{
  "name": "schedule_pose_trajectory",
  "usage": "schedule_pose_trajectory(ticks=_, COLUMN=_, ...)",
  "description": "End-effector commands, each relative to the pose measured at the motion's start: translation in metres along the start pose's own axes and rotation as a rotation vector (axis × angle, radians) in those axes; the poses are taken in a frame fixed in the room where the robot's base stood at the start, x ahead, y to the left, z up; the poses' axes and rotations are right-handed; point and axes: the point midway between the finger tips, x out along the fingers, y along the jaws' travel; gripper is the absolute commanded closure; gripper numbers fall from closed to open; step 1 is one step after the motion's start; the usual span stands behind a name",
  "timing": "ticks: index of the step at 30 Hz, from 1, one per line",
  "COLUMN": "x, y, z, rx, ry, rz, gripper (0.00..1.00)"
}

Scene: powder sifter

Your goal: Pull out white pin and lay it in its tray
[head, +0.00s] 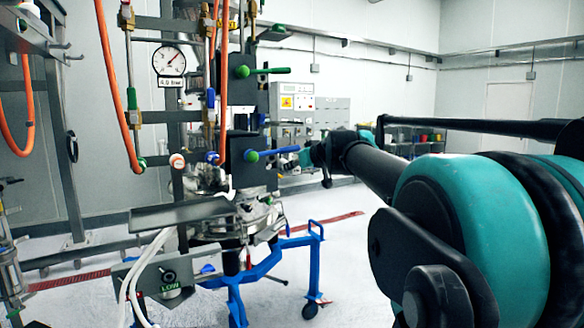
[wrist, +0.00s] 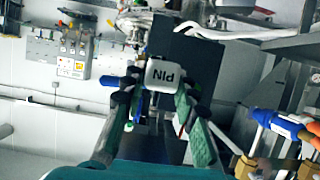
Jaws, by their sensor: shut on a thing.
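The white pin's block-shaped head (wrist: 164,74), with the lettering PIN upside down, sits between the fingertips of my gripper (wrist: 160,82) in the wrist view. The two fingers are shut on it from both sides. Its shaft is hidden behind the head, so I cannot tell whether it is still in its hole. In the head view my gripper (head: 306,157) is at the right of the dark plate of the sifter frame, by the blue handle; the pin is too small to make out there. A grey metal tray-like shelf (head: 180,213) is lower left; I cannot tell whether it is the pin's tray.
A blue handle (head: 272,152) with a green ball end runs close to my gripper, and a green handle (head: 265,71) is above it. A blue wheeled frame (head: 265,270) stands below. Orange hoses (head: 107,75) hang at the left. The floor at the right is clear.

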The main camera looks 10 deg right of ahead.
Motion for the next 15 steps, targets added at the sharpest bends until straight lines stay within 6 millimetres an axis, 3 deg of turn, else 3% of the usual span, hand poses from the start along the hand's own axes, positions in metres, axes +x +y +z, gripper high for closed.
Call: schedule_pose_trajectory(ticks=15, x=-0.024, y=0.000, z=0.010, rx=0.000, ry=0.000, rz=0.001, gripper=1.00)
